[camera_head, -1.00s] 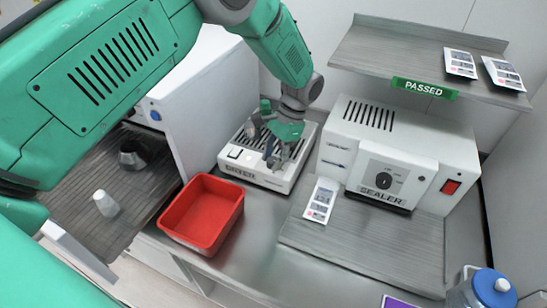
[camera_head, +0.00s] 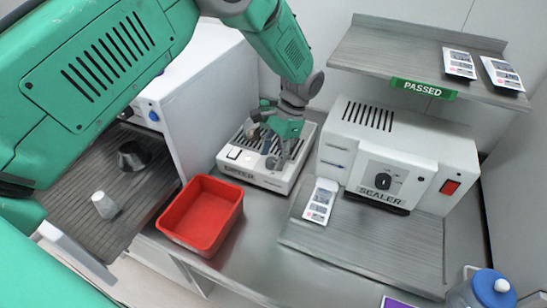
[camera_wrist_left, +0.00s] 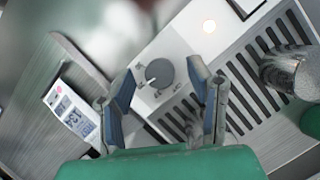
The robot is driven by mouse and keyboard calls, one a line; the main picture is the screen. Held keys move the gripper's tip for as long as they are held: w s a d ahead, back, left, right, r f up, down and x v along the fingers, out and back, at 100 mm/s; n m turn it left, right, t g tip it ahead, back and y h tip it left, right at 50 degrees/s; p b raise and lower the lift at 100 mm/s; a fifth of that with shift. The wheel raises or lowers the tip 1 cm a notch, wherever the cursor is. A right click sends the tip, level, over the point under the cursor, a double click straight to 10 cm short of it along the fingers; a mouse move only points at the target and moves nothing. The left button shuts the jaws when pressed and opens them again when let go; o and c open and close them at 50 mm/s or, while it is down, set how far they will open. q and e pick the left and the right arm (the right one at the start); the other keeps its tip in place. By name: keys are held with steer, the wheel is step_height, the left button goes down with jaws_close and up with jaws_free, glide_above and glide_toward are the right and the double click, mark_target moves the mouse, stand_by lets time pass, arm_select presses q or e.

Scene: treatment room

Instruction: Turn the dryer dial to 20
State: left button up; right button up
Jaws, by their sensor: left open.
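The white dryer (camera_head: 233,170) stands on the counter, its slotted top facing up. My left gripper (camera_head: 277,160) is open and reaches down over the dryer's right part in the head view. In the left wrist view, the round grey dryer dial (camera_wrist_left: 159,73) shows between the two spread fingertips of my left gripper (camera_wrist_left: 162,82). I cannot tell whether either finger touches it. Small marks surround the dial, but its setting is not legible. In the head view the gripper hides the dial. My right gripper is not in view.
A white sealer (camera_head: 395,160) stands right of the dryer. A sample pouch (camera_head: 320,201) lies in front of it, and a red tray (camera_head: 203,215) sits at front left. A metal shelf (camera_head: 400,50) holds two pouches. A blue-lidded jar (camera_head: 490,287) is at lower right.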

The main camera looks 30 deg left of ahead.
mark_target(273, 159)
arm_select(q)
step_height(273, 159, up, 9)
steer(key=shift+f, duration=0.15)
stand_by(0.6)
